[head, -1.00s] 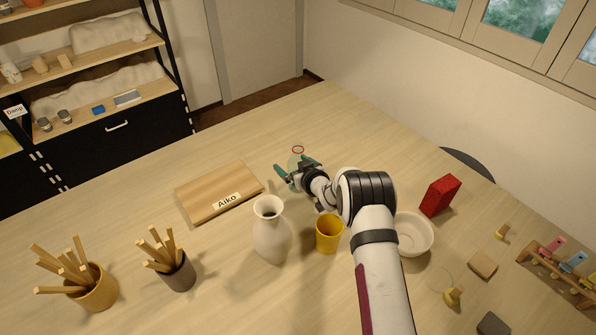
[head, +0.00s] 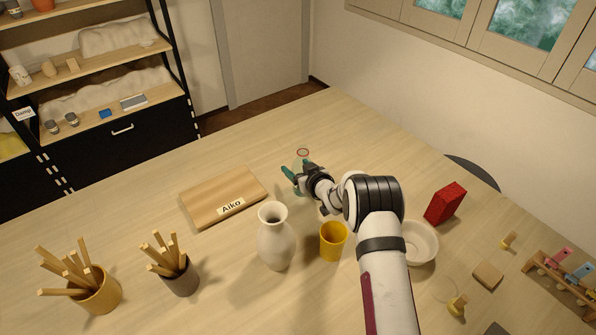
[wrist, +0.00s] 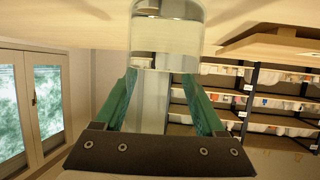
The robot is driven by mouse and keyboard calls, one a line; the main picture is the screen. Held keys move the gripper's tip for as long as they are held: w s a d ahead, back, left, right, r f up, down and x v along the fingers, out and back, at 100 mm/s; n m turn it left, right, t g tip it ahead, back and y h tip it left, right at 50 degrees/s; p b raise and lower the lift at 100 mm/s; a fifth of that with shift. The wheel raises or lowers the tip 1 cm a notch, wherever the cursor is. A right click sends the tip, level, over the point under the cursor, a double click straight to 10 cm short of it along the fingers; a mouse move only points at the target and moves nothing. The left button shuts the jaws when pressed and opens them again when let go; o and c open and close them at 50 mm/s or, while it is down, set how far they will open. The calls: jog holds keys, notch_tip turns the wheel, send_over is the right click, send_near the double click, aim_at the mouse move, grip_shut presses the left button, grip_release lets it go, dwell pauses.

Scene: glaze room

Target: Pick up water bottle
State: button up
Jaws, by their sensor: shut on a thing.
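The water bottle (wrist: 165,40) is clear and shows large at the top middle of the wrist view. Its narrower part passes between the green fingers of my gripper (wrist: 157,88). In the head view my gripper (head: 298,168) is low over the far middle of the table, its fingers close together on the bottle. The bottle is mostly lost there against the pale wood. A thin red ring (head: 303,152) shows just beyond the fingertips; I cannot tell if it belongs to the bottle.
A white vase (head: 276,245), a yellow cup (head: 333,242) and a white bowl (head: 422,244) stand near my arm. A wooden board (head: 222,197) marked Aiko lies to the left, a red block (head: 445,203) to the right. The far table is clear.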

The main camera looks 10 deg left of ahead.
aim_at(297, 160)
notch_tip(297, 160, up, 3)
jog(key=shift+r, duration=0.1)
jog(key=s+d+r, duration=0.2)
jog(key=d+r, duration=0.4)
jog(key=d, duration=0.5)
jog(key=shift+s+d+r, duration=0.2)
jog(key=shift+s+r, duration=0.1)
dwell(0.7)
